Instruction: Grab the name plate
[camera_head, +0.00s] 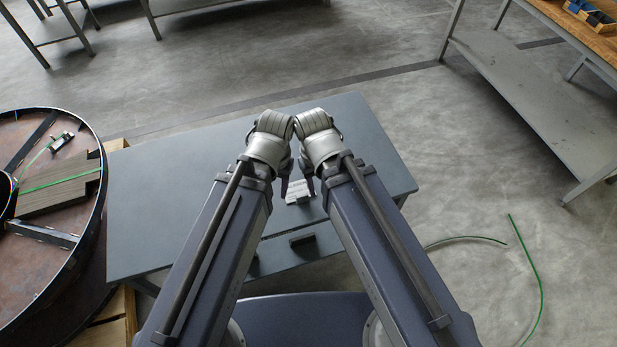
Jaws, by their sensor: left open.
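A small pale metallic piece, which looks like the name plate (298,191), lies on the grey table (170,190) between my two arms. Its edges are partly hidden by my grippers. My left gripper (285,183) points down just left of the plate and is open. My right gripper (309,185) is just right of the plate, close to the left one. Its fingers are mostly hidden by its own wrist, so its opening cannot be made out. I cannot tell whether either gripper touches the plate.
Dark blocks (302,240) sit at the table's near edge. A large steel reel (92,230) with a green-strapped wood block (58,187) stands at left. Green strap pieces (538,268) lie on the floor at right. A workbench (540,105) stands at upper right. The table's left part is clear.

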